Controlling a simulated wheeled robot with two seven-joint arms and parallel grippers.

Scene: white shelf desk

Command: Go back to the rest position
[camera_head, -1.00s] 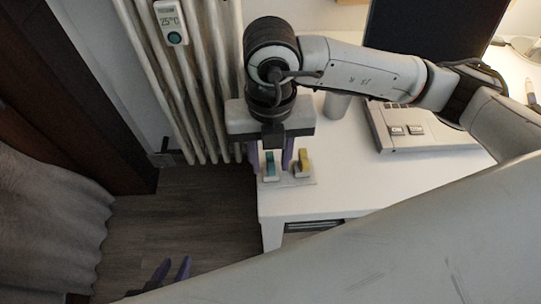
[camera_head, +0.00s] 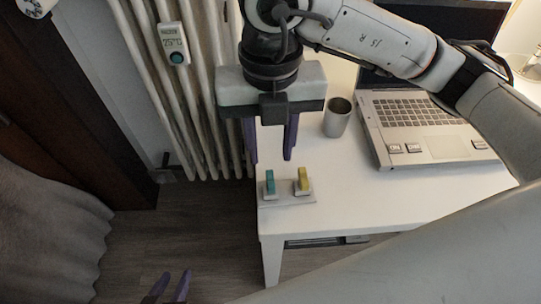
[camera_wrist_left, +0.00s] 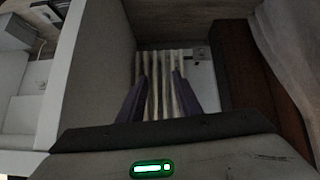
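My right gripper (camera_head: 269,160) hangs above the left end of the desk (camera_head: 385,205), its two purple fingers apart and nothing between them. Just in front of its fingertips in the picture, a small plate on the desk carries a teal switch (camera_head: 270,183) and a yellow switch (camera_head: 303,180). The fingers look clear of both switches. My left gripper (camera_head: 175,275) shows only its purple fingertips at the bottom of the head view, in front of the floor. In the left wrist view my left gripper (camera_wrist_left: 160,76) is open and empty, pointing towards the radiator.
A grey cup (camera_head: 338,120) and an open laptop (camera_head: 425,135) stand on the desk. A radiator (camera_head: 190,110) with a thermostat (camera_head: 174,44) is behind. A dark door (camera_head: 85,120) and a grey curtain (camera_head: 45,220) are at the left. The floor (camera_head: 175,225) between is clear.

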